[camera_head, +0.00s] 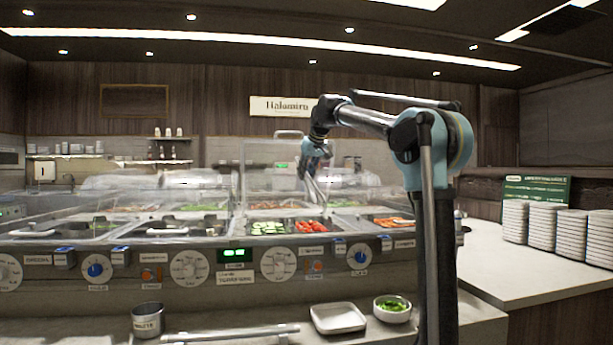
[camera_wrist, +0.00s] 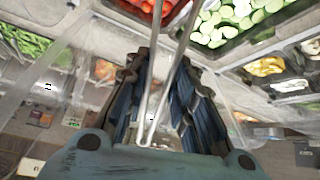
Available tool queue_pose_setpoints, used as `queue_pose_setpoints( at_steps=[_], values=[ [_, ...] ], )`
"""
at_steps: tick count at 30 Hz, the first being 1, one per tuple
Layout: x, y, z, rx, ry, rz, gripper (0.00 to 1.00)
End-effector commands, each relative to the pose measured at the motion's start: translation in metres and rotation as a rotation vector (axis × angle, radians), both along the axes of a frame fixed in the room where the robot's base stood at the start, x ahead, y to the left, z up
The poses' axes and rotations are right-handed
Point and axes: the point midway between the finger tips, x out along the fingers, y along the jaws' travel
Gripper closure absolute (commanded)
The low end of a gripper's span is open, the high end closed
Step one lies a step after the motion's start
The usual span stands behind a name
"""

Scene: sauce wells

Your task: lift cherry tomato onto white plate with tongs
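My gripper (camera_head: 316,160) is raised above the counter in the head view, fingers down. In the wrist view, its two ribbed fingers (camera_wrist: 165,95) close around thin metal tongs (camera_wrist: 150,120). The tongs' two arms spread apart and point towards the food pans; their tips run out of the wrist view. In the head view, the tongs (camera_head: 316,190) slant down towards the red cherry tomatoes (camera_head: 310,226). These tomatoes also show at the top of the wrist view (camera_wrist: 133,4). A white, squarish plate (camera_head: 338,318) lies empty on the front ledge.
Sliced cucumber (camera_head: 268,228) fills the pan beside the tomatoes. A clear guard (camera_head: 100,208) runs along the counter. A bowl of greens (camera_head: 392,309) is right of the plate; a metal cup (camera_head: 148,320) stands far left. Plate stacks (camera_head: 545,226) stand on the right counter.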

Motion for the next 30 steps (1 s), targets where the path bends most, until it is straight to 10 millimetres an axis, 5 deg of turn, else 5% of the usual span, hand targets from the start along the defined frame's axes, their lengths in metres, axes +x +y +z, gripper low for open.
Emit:
queue_pose_setpoints(
  at_steps=[30],
  values=[
    [-0.001, 0.003, -0.071, 0.000, 0.000, 0.004, 0.79]
  ],
)
